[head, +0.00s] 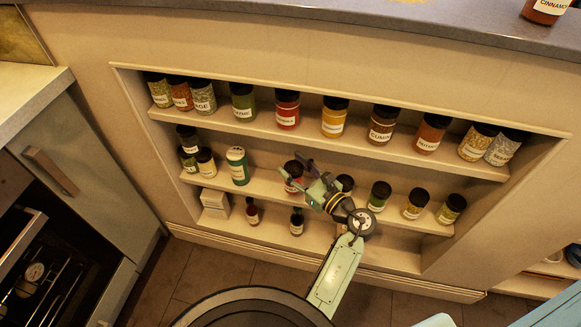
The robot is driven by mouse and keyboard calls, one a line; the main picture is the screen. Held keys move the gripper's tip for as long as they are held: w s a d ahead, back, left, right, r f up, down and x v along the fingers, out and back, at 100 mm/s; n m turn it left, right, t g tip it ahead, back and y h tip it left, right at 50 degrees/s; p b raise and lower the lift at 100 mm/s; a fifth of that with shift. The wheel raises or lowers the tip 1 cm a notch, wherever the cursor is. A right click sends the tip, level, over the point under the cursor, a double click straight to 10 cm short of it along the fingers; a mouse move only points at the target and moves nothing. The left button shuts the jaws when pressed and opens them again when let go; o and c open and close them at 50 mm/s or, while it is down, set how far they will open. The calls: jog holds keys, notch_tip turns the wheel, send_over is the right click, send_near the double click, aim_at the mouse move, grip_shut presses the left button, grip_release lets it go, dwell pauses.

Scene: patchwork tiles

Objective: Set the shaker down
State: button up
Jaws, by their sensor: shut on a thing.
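A shaker (291,184) with a dark cap, reddish contents and a white label is at the middle shelf of the wall niche. My gripper (301,174) reaches in from the lower right and is shut on this shaker. The fingers cover part of its right side. The shaker looks upright or nearly so. I cannot tell whether its base touches the shelf.
The middle shelf (270,189) also holds a green-and-white container (237,166) to the left and several jars to the right. The top shelf (265,128) bears a row of spice jars. A cinnamon jar (545,9) is on the counter.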

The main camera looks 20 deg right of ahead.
jog(key=shift+w+a, duration=0.1)
jog(key=shift+w, duration=0.6)
jog(key=shift+w+a+p, duration=0.1)
jog(key=shift+w+p, duration=0.2)
jog(key=shift+w, duration=0.35)
notch_tip(320, 180, down, 3)
jog(key=shift+s+r+p, duration=0.1)
jog(key=shift+s+p, duration=0.05)
jog(key=shift+p, duration=0.15)
jog(key=shift+f, duration=0.5)
jog(key=shift+f+b, duration=0.25)
jog(key=shift+b, duration=0.05)
jog(key=o, duration=1.3)
jog(key=shift+r, duration=0.1)
